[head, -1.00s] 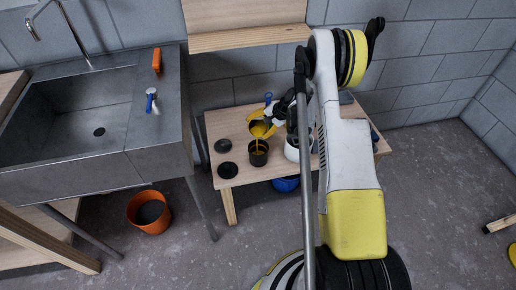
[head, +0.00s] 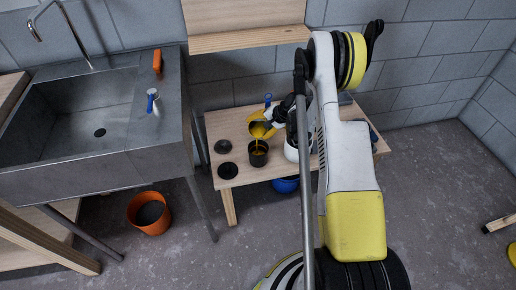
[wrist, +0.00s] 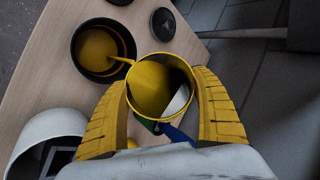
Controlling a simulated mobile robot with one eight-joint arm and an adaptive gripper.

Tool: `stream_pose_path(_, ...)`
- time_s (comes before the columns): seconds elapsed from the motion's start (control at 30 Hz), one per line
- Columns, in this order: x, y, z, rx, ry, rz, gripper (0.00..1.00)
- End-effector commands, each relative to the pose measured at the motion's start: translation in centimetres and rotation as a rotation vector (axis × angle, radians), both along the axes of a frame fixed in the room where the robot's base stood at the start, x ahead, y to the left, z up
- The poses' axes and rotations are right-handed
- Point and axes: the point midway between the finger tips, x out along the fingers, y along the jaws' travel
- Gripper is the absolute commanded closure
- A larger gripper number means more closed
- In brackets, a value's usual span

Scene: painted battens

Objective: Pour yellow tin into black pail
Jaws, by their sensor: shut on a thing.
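My gripper (wrist: 164,118) is shut on the yellow tin (wrist: 188,77), one yellow finger on each side of it. The tin is tilted, and a thin yellow stream runs from its rim into the black pail (wrist: 77,48). Yellow paint shows inside the pail in the wrist view. In the head view the tin (head: 257,130) hangs just above the pail (head: 258,159), which stands on the wooden bench (head: 243,178). My arm hides part of the bench to the right of the tin.
Two dark round lids (head: 222,146) (head: 228,171) lie on the bench left of the pail. A white container (wrist: 48,135) stands close to the gripper. A steel sink (head: 85,105) is at left, and an orange bucket (head: 140,201) stands on the floor.

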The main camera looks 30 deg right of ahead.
Motion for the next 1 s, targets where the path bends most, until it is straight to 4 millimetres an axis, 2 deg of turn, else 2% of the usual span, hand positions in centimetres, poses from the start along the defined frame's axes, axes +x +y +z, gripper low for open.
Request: stream_pose_path(1.0,0.29,-0.56,0.29,-0.034,-0.065,-0.003,0.69)
